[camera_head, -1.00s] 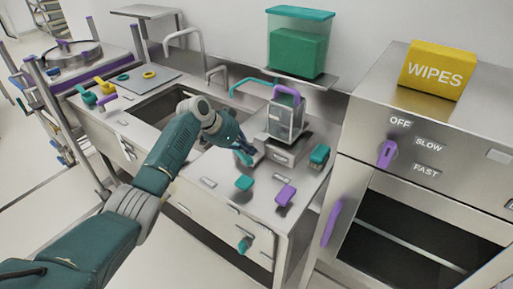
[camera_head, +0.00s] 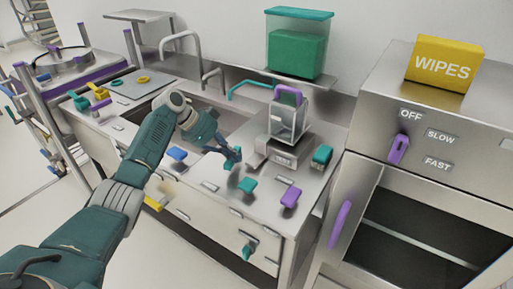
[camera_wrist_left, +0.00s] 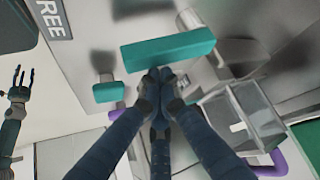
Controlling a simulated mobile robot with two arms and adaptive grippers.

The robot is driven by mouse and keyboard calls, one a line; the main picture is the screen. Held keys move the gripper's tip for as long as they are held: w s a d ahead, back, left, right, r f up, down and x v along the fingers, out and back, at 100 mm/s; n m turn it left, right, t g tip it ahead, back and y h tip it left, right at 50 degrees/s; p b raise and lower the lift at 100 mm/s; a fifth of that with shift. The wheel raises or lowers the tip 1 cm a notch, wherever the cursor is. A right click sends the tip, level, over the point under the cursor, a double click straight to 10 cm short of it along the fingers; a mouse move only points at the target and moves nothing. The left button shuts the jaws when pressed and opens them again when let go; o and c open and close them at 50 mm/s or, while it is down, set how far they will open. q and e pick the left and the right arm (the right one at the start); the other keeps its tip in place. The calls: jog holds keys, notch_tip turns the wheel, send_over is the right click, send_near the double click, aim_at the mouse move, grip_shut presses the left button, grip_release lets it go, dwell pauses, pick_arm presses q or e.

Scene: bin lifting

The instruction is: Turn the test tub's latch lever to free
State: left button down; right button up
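The test tub, a clear box (camera_head: 288,122) with a purple handle, stands on a metal base on the counter. It also shows in the left wrist view (camera_wrist_left: 242,118). A teal lever bar (camera_wrist_left: 168,50) lies straight ahead of my left gripper (camera_wrist_left: 163,72). The three dark blue fingers are drawn together, with their tips at the bar's lower edge. I cannot tell whether they touch it. In the head view, my left gripper (camera_head: 235,160) is left of the tub, low over the counter. My right gripper (camera_wrist_left: 19,78) shows far left in the left wrist view, fingers spread.
On the counter are another teal knob (camera_head: 322,156), a purple knob (camera_head: 291,198) and a blue knob (camera_head: 177,153). A sink (camera_head: 222,118) lies behind my left arm.

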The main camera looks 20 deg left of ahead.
pick_arm(q)
jog(key=shift+s+a, duration=0.15)
jog(key=shift+a, duration=0.35)
jog(key=shift+a+b, duration=0.3)
pick_arm(e)
jog(key=shift+a+f, duration=0.35)
jog(key=shift+a, duration=0.25)
pick_arm(q)
jog(key=shift+r, duration=0.15)
pick_arm(e)
jog(key=shift+d, duration=0.4)
